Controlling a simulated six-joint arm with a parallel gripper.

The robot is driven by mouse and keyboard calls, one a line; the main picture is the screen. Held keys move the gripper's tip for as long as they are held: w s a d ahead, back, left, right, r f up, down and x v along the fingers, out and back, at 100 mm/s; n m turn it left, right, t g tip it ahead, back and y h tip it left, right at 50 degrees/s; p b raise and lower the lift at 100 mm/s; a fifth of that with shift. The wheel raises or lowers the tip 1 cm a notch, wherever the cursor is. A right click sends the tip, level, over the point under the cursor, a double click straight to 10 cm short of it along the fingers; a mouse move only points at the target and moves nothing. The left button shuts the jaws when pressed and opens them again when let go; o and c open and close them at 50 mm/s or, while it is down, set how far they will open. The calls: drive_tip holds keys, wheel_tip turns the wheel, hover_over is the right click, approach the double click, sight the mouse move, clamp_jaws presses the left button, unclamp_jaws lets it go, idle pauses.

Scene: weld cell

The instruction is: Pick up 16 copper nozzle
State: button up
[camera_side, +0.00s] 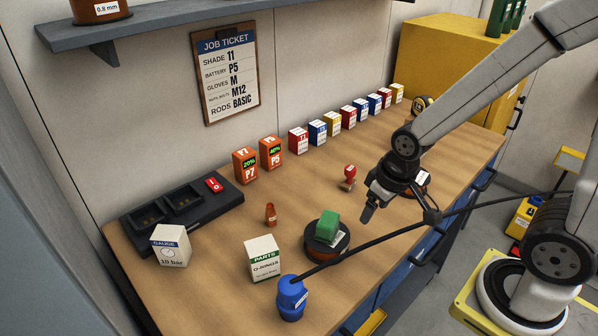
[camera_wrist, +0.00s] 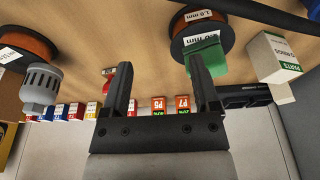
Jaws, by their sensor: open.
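A small copper-coloured nozzle (camera_side: 270,215) stands upright on the wooden bench in the side view, between the charger and the spool. Any number on it is too small to read. I cannot make it out in the wrist view. My gripper (camera_side: 397,208) is over the bench, well to the right of the nozzle, and does not touch it. In the wrist view my gripper (camera_wrist: 160,78) has its two fingers wide apart, with nothing between them.
A spool (camera_side: 327,248) with a green block (camera_side: 328,226) on it, a parts box (camera_side: 263,260) and a blue object (camera_side: 291,298) stand near the nozzle. A dark hose crosses the front.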

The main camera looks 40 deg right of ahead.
sight(271, 215)
drive_tip(key=shift+r, duration=0.1)
drive_tip(key=shift+w+v, duration=0.55)
drive_tip(key=shift+v, duration=1.85)
drive_tip(key=w+a+m+y, duration=0.2)
drive_tip(key=m, duration=0.3)
drive_tip(key=w+a+m+y, duration=0.3)
drive_tip(key=m, duration=0.2)
drive_tip(key=w+a+f+m+y, duration=0.1)
drive_tip(key=w+a+m+y, duration=0.1)
drive_tip(key=m, duration=0.3)
drive_tip(key=shift+w+a+m+y, duration=0.2)
drive_tip(key=shift+a+m+y, duration=0.25)
drive_tip(key=shift+y, duration=0.15)
drive_tip(key=w+d+r+m+t+y, duration=0.1)
drive_tip(key=w+d+m+t+y, duration=0.1)
drive_tip(key=w+m+t, duration=0.6)
drive_tip(key=f, duration=0.4)
drive_tip(key=w+f+m+g, duration=0.1)
drive_tip(key=f, duration=0.2)
drive_tip(key=f+m, duration=0.1)
drive_tip(key=f, duration=0.3)
drive_tip(key=shift+w+a+f+m+g, duration=0.1)
drive_tip(key=shift+w+f+m+g, duration=0.2)
drive_tip(key=shift+w+g, duration=0.1)
drive_tip(key=shift+f, duration=0.45)
